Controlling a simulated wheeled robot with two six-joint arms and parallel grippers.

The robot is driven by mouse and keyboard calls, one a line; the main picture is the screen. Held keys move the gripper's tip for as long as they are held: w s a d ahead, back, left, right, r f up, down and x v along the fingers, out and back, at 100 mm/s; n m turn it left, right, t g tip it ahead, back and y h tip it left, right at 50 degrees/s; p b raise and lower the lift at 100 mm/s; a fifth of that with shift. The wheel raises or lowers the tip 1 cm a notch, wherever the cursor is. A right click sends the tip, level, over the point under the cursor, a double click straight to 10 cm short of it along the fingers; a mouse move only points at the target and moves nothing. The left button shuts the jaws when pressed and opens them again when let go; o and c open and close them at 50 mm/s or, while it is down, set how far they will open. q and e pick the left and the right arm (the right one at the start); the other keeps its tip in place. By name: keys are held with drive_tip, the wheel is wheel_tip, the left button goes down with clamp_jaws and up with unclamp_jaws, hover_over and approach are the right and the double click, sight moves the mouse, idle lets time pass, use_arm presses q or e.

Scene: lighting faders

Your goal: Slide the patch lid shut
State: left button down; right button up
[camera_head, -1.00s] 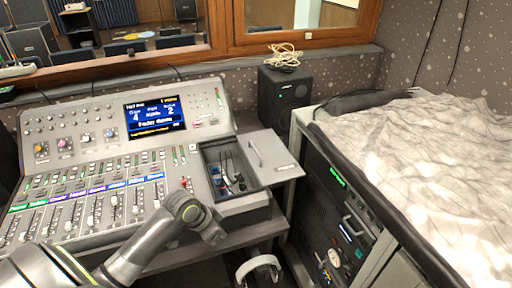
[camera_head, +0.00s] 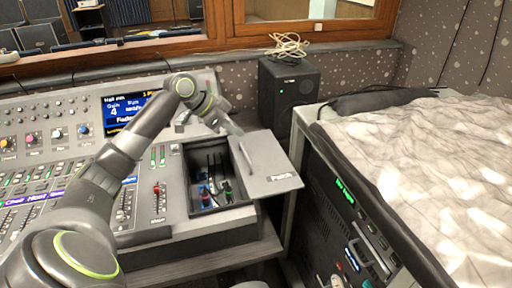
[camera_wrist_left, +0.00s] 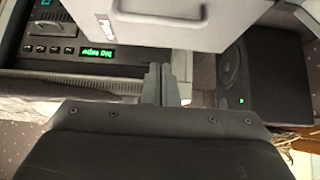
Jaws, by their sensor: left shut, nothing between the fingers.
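The grey patch lid (camera_head: 272,172), marked "Patch", is slid out to the right of its box, overhanging the console's right side. A thin bar handle (camera_head: 245,156) stands near its left edge. The box (camera_head: 205,160) left of it is open, with cables and plugs inside. My left gripper (camera_head: 236,129) is over the console's back right corner, behind the lid's far left edge. In the left wrist view its shut fingers (camera_wrist_left: 160,85) hold nothing and lie near the lid (camera_wrist_left: 165,28); I cannot tell whether they touch it. My right gripper is not in view.
The mixing console (camera_head: 165,205) with faders and a screen fills the left. A black speaker (camera_head: 287,95) with a cable coil on top stands behind the lid. A rack (camera_head: 345,225) and a cloth-covered surface (camera_head: 420,160) are at the right.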

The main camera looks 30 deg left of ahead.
sight(245, 151)
use_arm(q)
drive_tip(key=shift+w+d+f+p, duration=0.4)
drive_tip(key=shift+w+d+f, duration=0.35)
drive_tip(key=shift+w, duration=0.25)
drive_tip(key=x, duration=0.5)
drive_tip(key=shift+w+d+p, duration=0.1)
drive_tip(key=shift+w+p, duration=0.1)
drive_tip(key=shift+p, duration=0.1)
drive_tip(key=shift+w+f, duration=0.1)
drive_tip(key=shift+f, duration=0.4)
drive_tip(key=shift+s+a+f+p, duration=0.25)
drive_tip(key=shift+s+a+p, duration=0.4)
drive_tip(key=shift+s+a, duration=0.5)
drive_tip(key=shift+s, duration=0.25)
drive_tip(key=shift+f, duration=0.1)
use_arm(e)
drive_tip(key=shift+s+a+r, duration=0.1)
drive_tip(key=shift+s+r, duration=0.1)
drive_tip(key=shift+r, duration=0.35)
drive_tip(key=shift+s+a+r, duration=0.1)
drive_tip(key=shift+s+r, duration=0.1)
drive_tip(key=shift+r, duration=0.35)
